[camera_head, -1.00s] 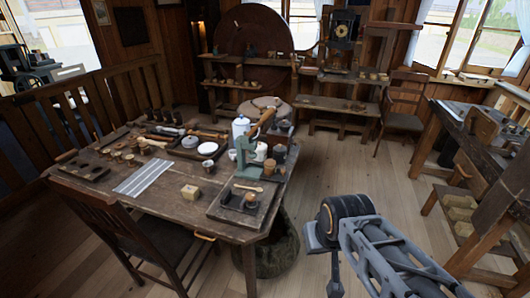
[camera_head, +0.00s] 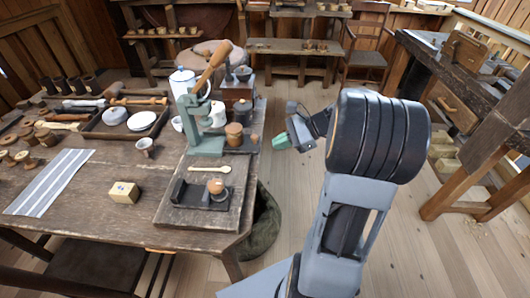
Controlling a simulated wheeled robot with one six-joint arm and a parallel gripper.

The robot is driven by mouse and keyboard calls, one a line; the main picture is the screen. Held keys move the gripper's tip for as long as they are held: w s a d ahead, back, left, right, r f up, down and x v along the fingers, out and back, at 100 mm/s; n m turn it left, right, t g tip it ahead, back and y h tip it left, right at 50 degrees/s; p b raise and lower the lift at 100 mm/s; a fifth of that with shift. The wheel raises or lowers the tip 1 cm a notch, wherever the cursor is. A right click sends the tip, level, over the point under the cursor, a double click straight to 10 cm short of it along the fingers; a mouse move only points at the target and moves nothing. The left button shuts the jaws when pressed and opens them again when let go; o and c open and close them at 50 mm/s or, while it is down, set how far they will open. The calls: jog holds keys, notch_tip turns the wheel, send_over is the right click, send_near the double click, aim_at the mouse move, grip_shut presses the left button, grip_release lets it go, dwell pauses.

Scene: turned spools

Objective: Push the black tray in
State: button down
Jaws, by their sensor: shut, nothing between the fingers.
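A low black tray-like piece (camera_head: 186,195) lies on a wooden board (camera_head: 200,217) near the table's front right corner. A small round wooden-topped piece (camera_head: 216,186) sits at its right end. It lies in front of the green press (camera_head: 205,145), which has a long wooden handle (camera_head: 213,66). Another dark flat piece shows under a wooden canister (camera_head: 234,135) beside the press; I cannot tell which of the two is the named tray. My gripper (camera_head: 281,140), with green fingertips, is shut and empty. It is right of the press, past the table's right edge, apart from everything.
The wooden table (camera_head: 90,205) holds a wooden spoon (camera_head: 210,169), a small block (camera_head: 124,192), a cup (camera_head: 145,147), a striped cloth (camera_head: 50,182) and a dark tool tray (camera_head: 95,129). A workbench (camera_head: 470,85) stands right. A dark sack (camera_head: 262,225) stands below the table edge.

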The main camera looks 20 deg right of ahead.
jog(key=w+d+f+m+t+y+b, duration=0.25)
jog(key=d+f+m+t, duration=0.3)
jog(key=d, duration=0.45)
jog(key=r+b+x, duration=0.1)
jog(key=b+x, duration=0.1)
jog(key=x, duration=1)
jog(key=shift+w+a+f+m+b, duration=0.25)
jog(key=shift+w+f+m+b, duration=0.1)
jog(key=shift+w+m, duration=0.1)
jog(key=shift+h, duration=0.25)
